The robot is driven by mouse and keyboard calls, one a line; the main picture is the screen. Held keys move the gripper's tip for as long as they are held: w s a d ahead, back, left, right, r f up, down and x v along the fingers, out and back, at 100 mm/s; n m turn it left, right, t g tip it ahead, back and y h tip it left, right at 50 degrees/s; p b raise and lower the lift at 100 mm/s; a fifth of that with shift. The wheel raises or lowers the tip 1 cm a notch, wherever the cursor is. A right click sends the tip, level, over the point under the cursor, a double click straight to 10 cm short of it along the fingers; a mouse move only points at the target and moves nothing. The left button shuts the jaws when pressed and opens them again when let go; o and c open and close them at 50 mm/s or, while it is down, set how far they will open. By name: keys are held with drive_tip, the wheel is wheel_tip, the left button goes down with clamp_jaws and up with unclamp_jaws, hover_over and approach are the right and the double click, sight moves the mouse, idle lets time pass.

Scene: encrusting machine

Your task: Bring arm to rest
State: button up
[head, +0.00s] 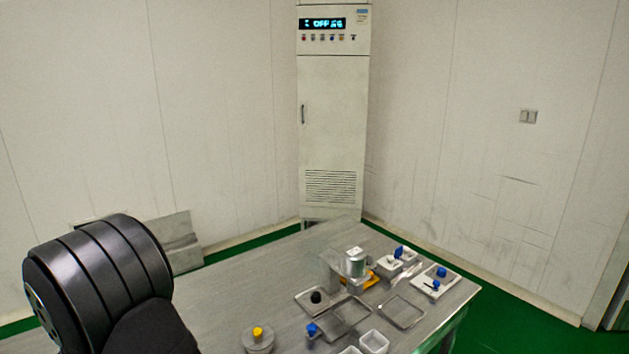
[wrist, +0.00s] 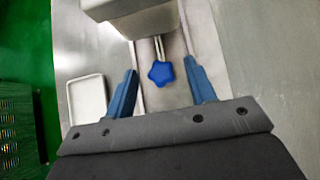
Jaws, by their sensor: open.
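My gripper (wrist: 163,88) shows in the wrist view with its two blue fingers spread apart. A blue star-shaped knob (wrist: 160,73) on a thin metal stem lies between and a little beyond the fingers. The fingers appear apart from the knob, and nothing is held. The stem runs up to a pale box-shaped body (wrist: 150,20) at the top of the view. In the head view a large dark part of my arm fills the lower left; the gripper itself is out of that view.
A metal table (head: 240,285) carries several trays and small parts with blue, yellow and black knobs at its right. A shallow tray (wrist: 87,98) lies left of the fingers. A tall cabinet (head: 333,120) stands in the corner behind. The table's left part looks bare.

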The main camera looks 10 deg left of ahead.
drive_tip(key=v, duration=1.7)
drive_tip(key=x, duration=1.8)
drive_tip(key=shift+d, duration=0.1)
drive_tip(key=w+d, duration=0.2)
drive_tip(key=w, duration=0.1)
drive_tip(key=shift+w+d+r, duration=0.1)
drive_tip(key=shift+d, duration=0.3)
drive_tip(key=v, duration=1.7)
drive_tip(key=s+a+r+n+t+h, duration=0.4)
drive_tip(key=s+a+n, duration=0.5)
drive_tip(key=n, duration=0.4)
drive_tip(key=shift+r+n+t+h, duration=0.4)
drive_tip(key=shift+t+h, duration=0.5)
drive_tip(key=shift+h, duration=0.3)
